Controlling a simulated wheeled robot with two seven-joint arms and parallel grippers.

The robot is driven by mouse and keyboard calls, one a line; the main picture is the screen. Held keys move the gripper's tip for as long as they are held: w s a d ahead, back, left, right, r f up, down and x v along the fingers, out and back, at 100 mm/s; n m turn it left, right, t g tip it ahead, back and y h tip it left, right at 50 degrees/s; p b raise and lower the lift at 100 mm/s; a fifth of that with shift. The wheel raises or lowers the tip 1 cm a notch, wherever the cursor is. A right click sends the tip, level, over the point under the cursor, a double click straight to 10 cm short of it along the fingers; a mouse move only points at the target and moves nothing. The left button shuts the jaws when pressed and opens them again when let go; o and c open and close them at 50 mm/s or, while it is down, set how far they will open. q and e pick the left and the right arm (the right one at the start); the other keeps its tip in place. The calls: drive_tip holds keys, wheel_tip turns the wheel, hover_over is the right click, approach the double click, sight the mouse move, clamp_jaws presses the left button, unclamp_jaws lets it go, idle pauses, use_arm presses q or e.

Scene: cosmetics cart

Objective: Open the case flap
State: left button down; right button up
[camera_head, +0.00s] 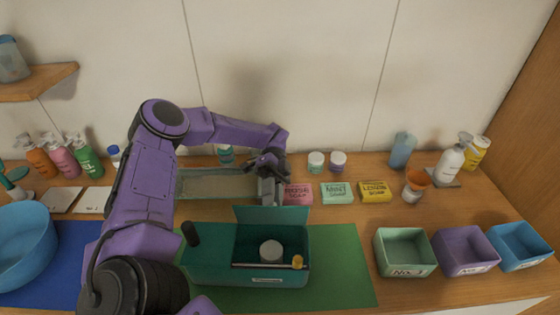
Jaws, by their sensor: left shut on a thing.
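The teal case (210,266) stands on a green mat at the front middle. Its flap (245,215) is raised at the back of the right-hand compartment, which is open. A round white item (271,250) and a thin rod with a gold end (297,262) show in that compartment. A dark cylinder (190,234) is at the case's left back corner. My left gripper (270,200) reaches down from behind and is shut on the flap's top edge, partly hiding it. My right gripper is not in view.
A glass tray (215,185) and several soap boxes, such as the yellow one (375,191), stand behind the case. Green (405,270), purple (465,268) and blue (520,262) bins are at right. A blue bowl (22,240) is at left. The green mat (340,270) is bare right of the case.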

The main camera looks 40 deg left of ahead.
use_arm(q)
drive_tip(key=shift+w+a+f+g+h+p, duration=0.2)
drive_tip(key=shift+a+f+g+h+p, duration=0.1)
drive_tip(key=shift+g+h+p, duration=0.15)
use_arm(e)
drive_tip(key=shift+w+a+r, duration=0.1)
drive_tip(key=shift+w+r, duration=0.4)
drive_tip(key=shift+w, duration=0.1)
use_arm(q)
drive_tip(key=c, duration=0.9)
unclamp_jaws()
drive_tip(key=shift+c, duration=0.2)
drive_tip(key=shift+w, duration=0.15)
